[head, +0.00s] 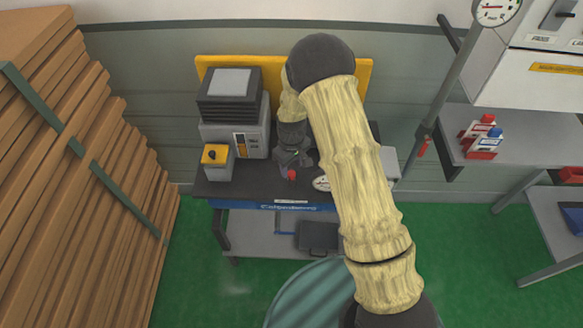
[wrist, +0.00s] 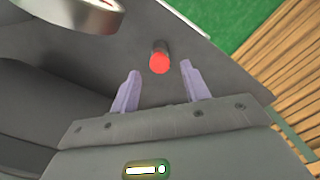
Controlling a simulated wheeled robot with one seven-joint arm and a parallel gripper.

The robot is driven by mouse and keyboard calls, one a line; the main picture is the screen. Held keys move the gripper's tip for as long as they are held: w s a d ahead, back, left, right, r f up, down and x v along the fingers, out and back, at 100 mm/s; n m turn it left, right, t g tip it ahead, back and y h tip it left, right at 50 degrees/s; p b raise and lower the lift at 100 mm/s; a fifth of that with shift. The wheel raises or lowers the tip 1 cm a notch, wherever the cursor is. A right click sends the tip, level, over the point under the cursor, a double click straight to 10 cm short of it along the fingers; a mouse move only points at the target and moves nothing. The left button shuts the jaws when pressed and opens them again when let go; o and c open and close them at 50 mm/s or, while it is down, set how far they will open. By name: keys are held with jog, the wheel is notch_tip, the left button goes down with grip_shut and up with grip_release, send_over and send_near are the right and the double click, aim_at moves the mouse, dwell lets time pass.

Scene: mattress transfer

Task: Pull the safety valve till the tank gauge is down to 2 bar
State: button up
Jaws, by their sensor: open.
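A small red knob (head: 292,174), which I take for the safety valve, stands at the front of the dark workbench. In the wrist view the red knob (wrist: 160,61) shows between and just beyond my fingertips. My gripper (head: 292,160) is over the bench right behind the knob; its two pale fingers (wrist: 159,68) are open with nothing between them gripped. A round white-faced gauge (head: 322,184) sits right of the knob, partly hidden by my arm. Its metal rim (wrist: 75,14) shows at the upper left of the wrist view. Its reading is too small to tell.
A grey machine (head: 232,125) and a small yellow-topped box (head: 216,160) stand left on the workbench (head: 250,184). A second dial (head: 496,10) hangs at top right. Stacked boards (head: 60,170) fill the left side. A shelf (head: 520,145) with small bottles is at right.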

jog(key=shift+f, duration=1.45)
jog(key=shift+c, duration=0.3)
grip_shut()
jog(key=shift+r, duration=0.8)
jog(key=shift+o, duration=0.3)
grip_release()
jog(key=shift+r, duration=0.1)
